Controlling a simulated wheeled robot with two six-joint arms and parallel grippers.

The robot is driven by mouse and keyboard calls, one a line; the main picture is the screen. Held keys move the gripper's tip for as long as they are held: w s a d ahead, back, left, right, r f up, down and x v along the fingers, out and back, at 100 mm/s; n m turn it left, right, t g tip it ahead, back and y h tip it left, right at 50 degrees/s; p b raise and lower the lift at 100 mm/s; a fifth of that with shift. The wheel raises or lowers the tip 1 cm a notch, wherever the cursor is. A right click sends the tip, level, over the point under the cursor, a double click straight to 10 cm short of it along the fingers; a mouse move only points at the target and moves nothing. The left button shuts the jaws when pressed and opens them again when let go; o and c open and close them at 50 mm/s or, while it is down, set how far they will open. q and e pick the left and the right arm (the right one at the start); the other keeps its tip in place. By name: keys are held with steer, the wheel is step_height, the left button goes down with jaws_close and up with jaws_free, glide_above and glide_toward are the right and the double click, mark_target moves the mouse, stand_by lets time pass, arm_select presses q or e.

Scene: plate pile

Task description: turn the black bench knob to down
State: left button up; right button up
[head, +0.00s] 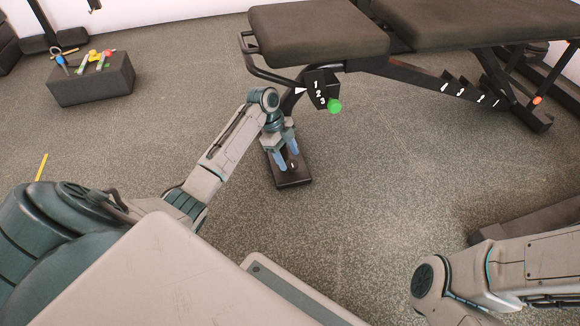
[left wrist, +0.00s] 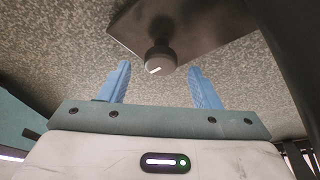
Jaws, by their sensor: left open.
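The black knob (left wrist: 159,58) stands on a dark flat plate (left wrist: 195,24) in the left wrist view. A short white mark on its face slants, low at the left and higher at the right. In the head view the plate (head: 291,182) lies at the foot of the bench (head: 315,35), and the knob is mostly hidden by my gripper. My left gripper (head: 287,160) is open and points down over the plate. In the left wrist view the knob appears between and beyond its blue fingertips (left wrist: 160,72), with gaps on both sides. My right gripper is outside the picture.
A black box marked 1, 2, 3 (head: 317,91) with a green ball (head: 334,106) hangs under the bench, close to my left wrist. A dark block (head: 92,85) with small colored items stands at the far left. The floor (head: 385,190) right of the plate is clear.

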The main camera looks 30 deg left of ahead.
mark_target(292, 168)
arm_select(q)
steer(key=shift+b+x, duration=0.65)
steer(key=shift+x, duration=0.55)
